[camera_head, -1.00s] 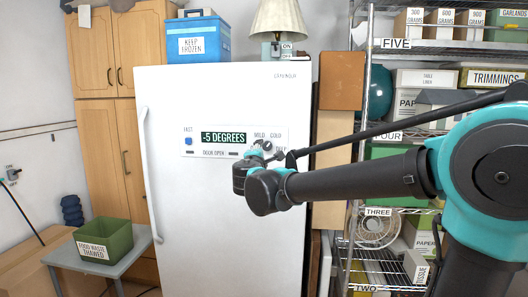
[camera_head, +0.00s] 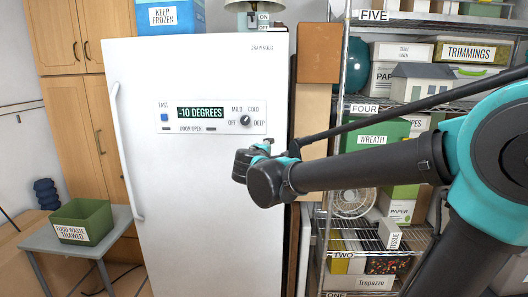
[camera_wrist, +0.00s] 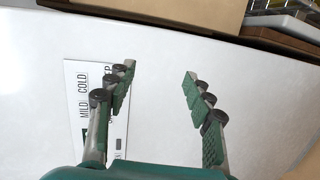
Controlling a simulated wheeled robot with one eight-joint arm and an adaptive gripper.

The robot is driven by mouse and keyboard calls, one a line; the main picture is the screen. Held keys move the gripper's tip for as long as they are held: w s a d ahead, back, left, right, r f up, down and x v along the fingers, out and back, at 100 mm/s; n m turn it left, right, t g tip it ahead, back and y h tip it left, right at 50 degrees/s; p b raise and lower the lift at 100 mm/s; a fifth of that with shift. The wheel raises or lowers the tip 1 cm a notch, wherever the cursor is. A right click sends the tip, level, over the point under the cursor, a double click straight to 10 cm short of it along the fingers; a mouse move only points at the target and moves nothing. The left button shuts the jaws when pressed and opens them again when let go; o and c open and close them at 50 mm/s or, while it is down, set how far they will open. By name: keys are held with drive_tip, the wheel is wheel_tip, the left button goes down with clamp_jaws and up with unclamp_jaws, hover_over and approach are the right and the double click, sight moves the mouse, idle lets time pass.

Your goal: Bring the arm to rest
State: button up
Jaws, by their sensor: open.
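My arm (camera_head: 370,172) reaches from the right edge toward the front of a white freezer (camera_head: 195,210). My gripper is mostly hidden behind the arm's wrist in the head view. In the wrist view my gripper (camera_wrist: 158,88) is open and empty, its two green-padded fingers wide apart in front of the freezer's white face. The freezer's control panel (camera_head: 211,117) has a display reading -10 DEGREES and a black dial (camera_head: 245,120) above and just left of my wrist. Part of the panel (camera_wrist: 75,110) shows behind the left finger in the wrist view.
Wire shelves (camera_head: 350,98) with labelled boxes stand right of the freezer, behind my arm. A green bin (camera_head: 82,222) sits on a small grey table (camera_head: 40,238) at left.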

drive_tip(key=s+d+f+m+g+h, duration=0.1)
drive_tip(key=s+d+f+m+g, duration=0.4)
drive_tip(key=d+f, duration=0.5)
drive_tip(key=s+d+f+m+g, duration=0.2)
drive_tip(key=s+d+f+m, duration=0.3)
drive_tip(key=d+f, duration=0.45)
drive_tip(key=s+f+m+g+y, duration=0.4)
drive_tip(key=s+f+m, duration=0.1)
drive_tip(key=s+f, duration=0.8)
drive_tip(key=shift+s, duration=1.2)
